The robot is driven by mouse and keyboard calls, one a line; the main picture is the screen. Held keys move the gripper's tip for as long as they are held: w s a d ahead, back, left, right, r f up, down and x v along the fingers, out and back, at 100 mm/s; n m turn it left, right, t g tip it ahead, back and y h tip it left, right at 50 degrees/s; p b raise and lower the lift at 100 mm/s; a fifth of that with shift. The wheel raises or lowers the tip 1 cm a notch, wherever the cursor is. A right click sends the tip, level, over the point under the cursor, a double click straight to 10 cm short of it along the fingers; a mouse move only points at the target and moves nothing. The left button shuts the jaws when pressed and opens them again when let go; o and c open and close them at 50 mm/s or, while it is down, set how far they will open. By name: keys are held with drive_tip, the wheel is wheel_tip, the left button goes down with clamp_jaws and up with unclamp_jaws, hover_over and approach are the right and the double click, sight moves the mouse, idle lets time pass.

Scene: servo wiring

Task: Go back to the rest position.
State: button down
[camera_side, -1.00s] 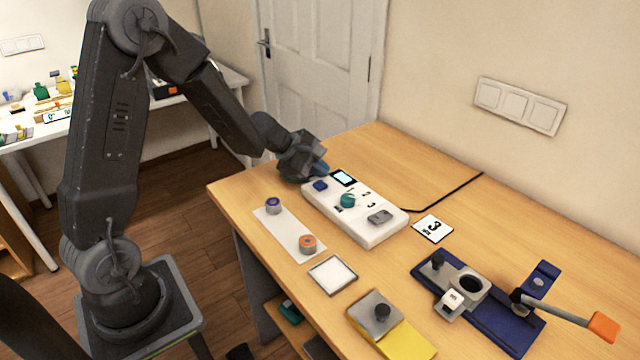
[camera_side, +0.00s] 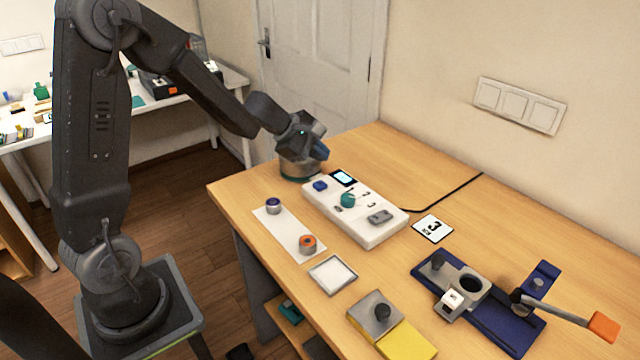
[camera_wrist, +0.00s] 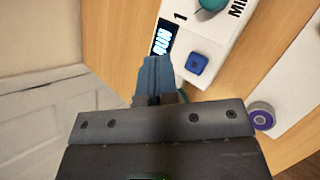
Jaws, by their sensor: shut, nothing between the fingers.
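My gripper (camera_side: 319,152) is shut and empty. In the side view it hangs above the far left corner of the wooden table, just behind the white control box (camera_side: 357,212). The box has a lit screen (camera_side: 343,178), a blue button (camera_side: 320,186), a teal knob (camera_side: 348,199) and a grey switch (camera_side: 380,216). In the wrist view the blue fingers (camera_wrist: 155,75) are together, beside the screen (camera_wrist: 163,38) and blue button (camera_wrist: 197,64). A round grey base with a teal rim (camera_side: 299,171) shows under the gripper, partly hidden by it.
A white strip (camera_side: 289,231) carries a blue-topped and an orange-topped cylinder. A white square tray (camera_side: 333,274), a yellow-and-grey block (camera_side: 400,335), a card marked 3 (camera_side: 433,228) and a blue fixture with an orange-ended lever (camera_side: 604,326) stand nearer.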

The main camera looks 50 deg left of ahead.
drive_tip(key=s+d+r+m+g+h, duration=0.1)
drive_tip(key=s+d+r+m+g, duration=0.1)
drive_tip(key=s+d+r+m, duration=0.9)
drive_tip(key=s+m+y, duration=0.4)
drive_tip(key=s+m, duration=0.7)
drive_tip(key=s, duration=0.3)
drive_tip(key=shift+s+d+f+g+y, duration=0.15)
drive_tip(key=shift+d+f+g+y, duration=0.1)
drive_tip(key=shift+d+g+y, duration=0.15)
idle(5.1)
